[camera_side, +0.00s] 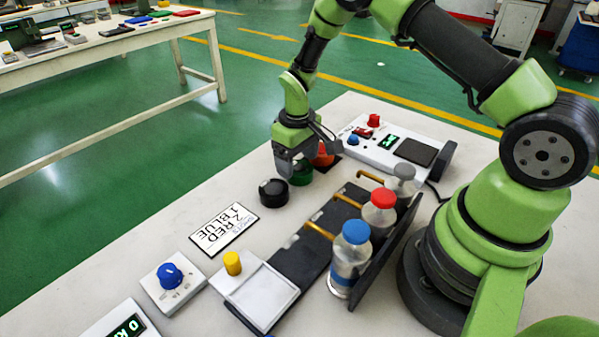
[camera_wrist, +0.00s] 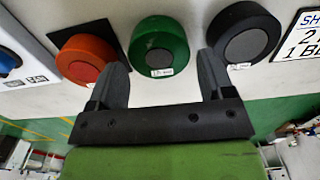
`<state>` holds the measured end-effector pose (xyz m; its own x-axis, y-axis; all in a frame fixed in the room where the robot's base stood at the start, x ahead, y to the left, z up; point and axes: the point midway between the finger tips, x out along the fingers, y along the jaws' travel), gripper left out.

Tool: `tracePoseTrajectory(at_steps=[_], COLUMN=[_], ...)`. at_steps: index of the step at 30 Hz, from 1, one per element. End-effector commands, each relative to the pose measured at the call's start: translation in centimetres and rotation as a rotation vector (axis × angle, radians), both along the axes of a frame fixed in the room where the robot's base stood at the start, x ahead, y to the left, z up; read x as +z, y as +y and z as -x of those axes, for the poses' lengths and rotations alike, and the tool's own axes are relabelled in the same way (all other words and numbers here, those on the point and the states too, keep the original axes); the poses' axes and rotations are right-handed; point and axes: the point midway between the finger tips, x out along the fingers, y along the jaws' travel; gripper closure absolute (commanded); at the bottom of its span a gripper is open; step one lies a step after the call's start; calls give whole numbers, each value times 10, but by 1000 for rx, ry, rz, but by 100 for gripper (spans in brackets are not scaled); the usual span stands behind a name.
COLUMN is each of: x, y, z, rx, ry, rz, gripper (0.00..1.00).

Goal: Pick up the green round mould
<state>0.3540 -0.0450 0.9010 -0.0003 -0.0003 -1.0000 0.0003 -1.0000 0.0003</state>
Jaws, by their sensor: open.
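The green round mould (camera_wrist: 158,46) lies on the white table, between an orange round mould (camera_wrist: 88,58) and a black round mould (camera_wrist: 243,36) in the wrist view. My gripper (camera_wrist: 165,72) is open, its two dark fingers pointing toward the green mould, one to each side of its near edge. No mould is held. In the side view my gripper (camera_side: 290,168) is low over the table and partly hides the green mould (camera_side: 301,174). The orange mould (camera_side: 323,155) is behind it and the black mould (camera_side: 273,192) in front.
A card with printed text (camera_side: 224,229) lies near the black mould. A rack (camera_side: 385,254) holds bottles with blue, red and grey caps. A control box (camera_side: 385,147) stands behind the moulds. A blue-knob box (camera_side: 171,283) is at the front.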

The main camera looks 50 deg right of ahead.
Motion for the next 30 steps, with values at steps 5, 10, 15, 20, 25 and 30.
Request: tracePoseTrajectory(at_steps=[5,10,15,20,25,30], x=[-20,-21,-21,-21,-19,1], y=[0,0,0,0,0,0], z=[0,0,0,0,0,-1], rx=[0,0,0,0,0,-1], ry=[-1,-3,-3,-3,-3,-7], rz=[-2,-2,-2,-2,-1,-1], gripper=[25,25,48,65,65,65])
